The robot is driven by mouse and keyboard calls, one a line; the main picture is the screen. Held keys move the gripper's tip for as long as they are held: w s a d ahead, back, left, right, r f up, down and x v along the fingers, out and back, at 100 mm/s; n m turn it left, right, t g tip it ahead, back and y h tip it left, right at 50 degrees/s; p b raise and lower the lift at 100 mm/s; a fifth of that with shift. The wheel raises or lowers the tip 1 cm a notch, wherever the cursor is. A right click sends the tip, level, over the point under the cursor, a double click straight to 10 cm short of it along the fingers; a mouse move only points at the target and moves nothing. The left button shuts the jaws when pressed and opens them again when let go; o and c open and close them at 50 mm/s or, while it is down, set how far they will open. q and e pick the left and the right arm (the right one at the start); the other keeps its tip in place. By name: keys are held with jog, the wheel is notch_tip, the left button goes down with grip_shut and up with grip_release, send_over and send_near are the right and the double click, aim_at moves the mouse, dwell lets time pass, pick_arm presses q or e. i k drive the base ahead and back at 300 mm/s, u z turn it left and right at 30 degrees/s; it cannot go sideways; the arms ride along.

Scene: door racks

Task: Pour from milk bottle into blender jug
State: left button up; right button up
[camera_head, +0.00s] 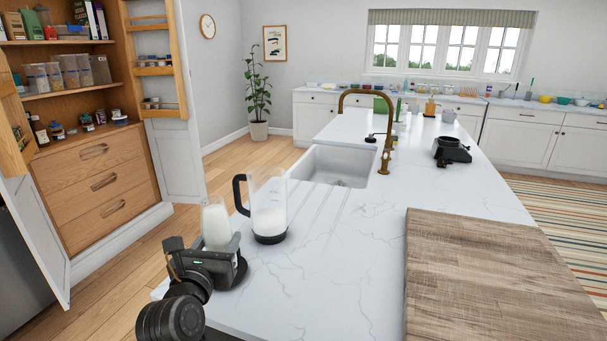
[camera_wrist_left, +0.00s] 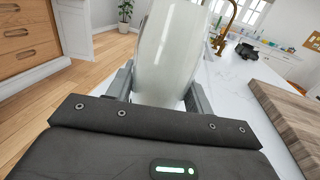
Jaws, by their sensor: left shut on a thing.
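The milk bottle (camera_head: 215,225) is clear glass with white milk in it. My left gripper (camera_head: 222,252) is shut on it near the front left edge of the island, and the bottle looks close to upright. In the left wrist view the milk bottle (camera_wrist_left: 168,55) stands between the two fingers of the left gripper (camera_wrist_left: 160,95). The blender jug (camera_head: 268,205) is clear with a black handle and black base. It stands on the counter just right of and beyond the bottle, apart from it, with white milk in its lower part. The right gripper is not in view.
A white sink (camera_head: 335,165) with a brass tap (camera_head: 386,150) lies beyond the jug. A wooden board (camera_head: 490,280) covers the front right of the island. A black blender base (camera_head: 452,151) stands farther back. The marble between jug and board is clear.

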aim_at(267, 185)
jog(key=z, duration=3)
jog(key=k, duration=2.55)
jog(key=u, duration=0.65)
